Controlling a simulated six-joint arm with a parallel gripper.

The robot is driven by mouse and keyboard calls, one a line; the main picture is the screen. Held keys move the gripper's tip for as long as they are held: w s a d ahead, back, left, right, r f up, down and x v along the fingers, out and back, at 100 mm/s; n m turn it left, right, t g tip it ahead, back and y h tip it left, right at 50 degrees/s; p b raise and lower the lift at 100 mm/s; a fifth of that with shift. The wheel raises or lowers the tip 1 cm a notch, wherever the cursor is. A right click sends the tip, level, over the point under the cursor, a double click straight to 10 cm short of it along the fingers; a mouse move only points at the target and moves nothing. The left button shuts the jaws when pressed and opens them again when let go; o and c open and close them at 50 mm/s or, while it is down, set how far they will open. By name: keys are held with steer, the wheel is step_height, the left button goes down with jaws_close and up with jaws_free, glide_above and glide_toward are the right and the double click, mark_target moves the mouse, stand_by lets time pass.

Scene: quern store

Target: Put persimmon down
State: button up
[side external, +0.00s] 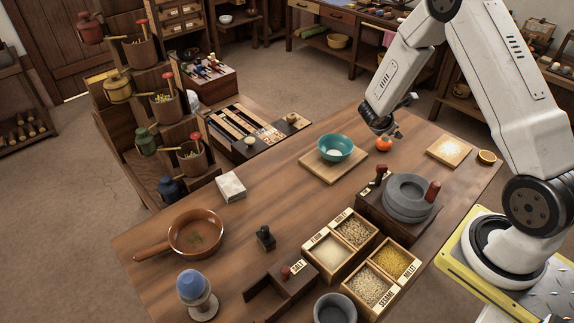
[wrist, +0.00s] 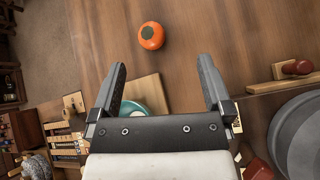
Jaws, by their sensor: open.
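The orange persimmon (side external: 384,144) sits on the wooden table, just right of the teal bowl, in the side view. It also shows in the wrist view (wrist: 151,37), with its dark green calyx facing up, beyond my fingertips and between their lines. My gripper (side external: 384,130) is close above the persimmon in the side view. In the wrist view my gripper (wrist: 159,62) has its two fingers spread wide with nothing between them. The persimmon appears apart from both fingers.
A teal bowl (side external: 336,147) with something white inside stands on a wooden board (side external: 318,167). A grey stone quern (side external: 407,203) with a red handle stands nearer the front. A square board (side external: 449,139) and a small orange-rimmed bowl (side external: 487,157) lie to the right. Table between them is clear.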

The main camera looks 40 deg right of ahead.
steer(key=s+a+r+m+y, duration=0.3)
steer(key=a+m, duration=0.2)
steer(key=a, duration=0.4)
steer(key=s+a+r+m+t+y, duration=0.1)
steer(key=s+a+r+m+y, duration=0.2)
steer(key=a, duration=0.6)
steer(key=s+a+r+m+t+y, duration=0.1)
steer(key=s+a+r+m+y, duration=0.3)
steer(key=a, duration=0.6)
steer(key=s+r+m, duration=0.1)
steer(key=m, duration=0.1)
steer(key=shift+m, duration=0.4)
